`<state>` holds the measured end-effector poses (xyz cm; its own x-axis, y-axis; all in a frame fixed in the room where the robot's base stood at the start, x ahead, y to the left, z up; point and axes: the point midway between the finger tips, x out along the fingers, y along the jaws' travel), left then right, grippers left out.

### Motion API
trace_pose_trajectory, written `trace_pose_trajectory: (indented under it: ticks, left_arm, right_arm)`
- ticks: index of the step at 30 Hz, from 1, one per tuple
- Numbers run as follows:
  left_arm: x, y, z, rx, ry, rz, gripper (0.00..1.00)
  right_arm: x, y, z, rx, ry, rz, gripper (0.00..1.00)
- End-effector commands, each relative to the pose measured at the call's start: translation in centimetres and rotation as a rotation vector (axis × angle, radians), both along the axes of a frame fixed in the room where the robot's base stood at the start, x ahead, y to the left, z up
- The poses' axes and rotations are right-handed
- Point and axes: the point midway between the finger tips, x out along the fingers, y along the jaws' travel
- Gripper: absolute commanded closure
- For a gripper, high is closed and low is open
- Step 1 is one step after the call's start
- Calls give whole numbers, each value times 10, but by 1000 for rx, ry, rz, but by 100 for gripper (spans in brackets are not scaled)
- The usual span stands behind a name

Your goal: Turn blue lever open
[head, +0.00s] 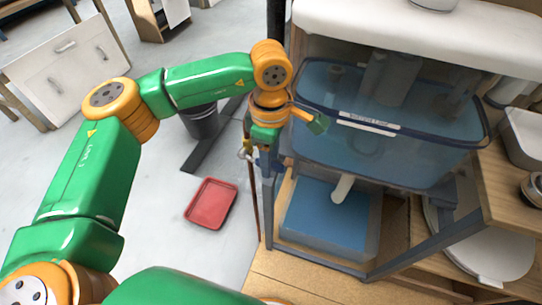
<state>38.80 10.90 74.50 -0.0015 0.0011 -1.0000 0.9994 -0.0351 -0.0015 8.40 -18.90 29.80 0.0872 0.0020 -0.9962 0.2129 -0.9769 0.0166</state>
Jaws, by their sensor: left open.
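My left gripper (289,132) is at the front left corner of the booth, with its wrist pointing down. It is open, with one green-tipped finger spread out to the right toward the tank and the other pointing down. A small blue piece that looks like the blue lever (267,164) shows just below the gripper. A brass-coloured fitting (246,150) sits beside it on the left, by a thin upright pipe. The gripper partly covers this area, so I cannot tell the lever's exact angle or whether a finger touches it. My right gripper is not in view.
A clear blue water tank (405,150) stands close right of the gripper, above a blue box (325,215) in a grey frame. A white counter (430,30) overhangs the tank. A red tray (210,203) and a dark bin (201,122) are on the open floor to the left.

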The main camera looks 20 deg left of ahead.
Motion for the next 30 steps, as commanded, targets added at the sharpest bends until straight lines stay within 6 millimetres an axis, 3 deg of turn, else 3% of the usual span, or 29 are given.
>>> trace_pose_trajectory:
  ticks: [5,11,30]
  left_arm:
    - [0,0,-1,-1,0,1,50]
    - [0,0,0,-2,0,1,99]
    - [0,0,0,-2,0,1,100]
  right_arm:
    - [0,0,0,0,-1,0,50]
    - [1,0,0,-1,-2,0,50]
    - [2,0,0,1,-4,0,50]
